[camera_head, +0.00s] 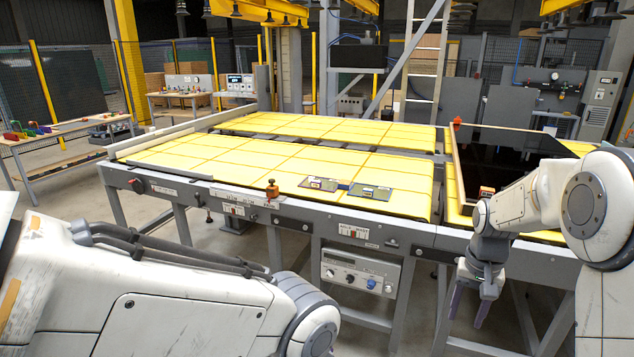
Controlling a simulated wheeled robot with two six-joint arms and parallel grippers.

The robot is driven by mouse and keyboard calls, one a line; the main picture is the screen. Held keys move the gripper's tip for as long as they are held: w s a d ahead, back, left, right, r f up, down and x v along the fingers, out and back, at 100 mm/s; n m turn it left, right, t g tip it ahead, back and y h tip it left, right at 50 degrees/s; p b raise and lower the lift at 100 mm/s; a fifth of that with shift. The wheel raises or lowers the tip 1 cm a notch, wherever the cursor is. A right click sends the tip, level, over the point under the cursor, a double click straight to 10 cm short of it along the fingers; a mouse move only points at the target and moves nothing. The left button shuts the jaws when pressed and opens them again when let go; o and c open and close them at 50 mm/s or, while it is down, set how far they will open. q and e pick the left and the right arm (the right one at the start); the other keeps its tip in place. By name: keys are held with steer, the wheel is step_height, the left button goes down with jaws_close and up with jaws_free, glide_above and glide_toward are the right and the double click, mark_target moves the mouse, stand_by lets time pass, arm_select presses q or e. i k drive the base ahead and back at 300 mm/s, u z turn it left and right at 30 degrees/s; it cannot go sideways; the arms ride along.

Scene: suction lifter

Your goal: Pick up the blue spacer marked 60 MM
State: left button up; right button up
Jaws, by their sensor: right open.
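A small blue piece (343,185) lies between two flat dark plates on the yellow-topped table (250,158). It is too small for me to read any marking, so I cannot tell if it is the 60 MM spacer. My right gripper (469,309) hangs pointing down in front of the table's front rail, at the right. Its purple-grey fingers are apart with nothing between them. It is well to the right of the blue piece and lower. My left arm fills the lower left, and its gripper is out of view.
The dark plates (319,183) lie near the table's front edge. An orange-brown knob-like thing (272,189) stands on the front rail. Most of the yellow top is clear.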

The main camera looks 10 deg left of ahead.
mark_target(343, 184)
steer(key=u, duration=0.55)
steer(key=i, duration=3)
steer(key=z, duration=0.4)
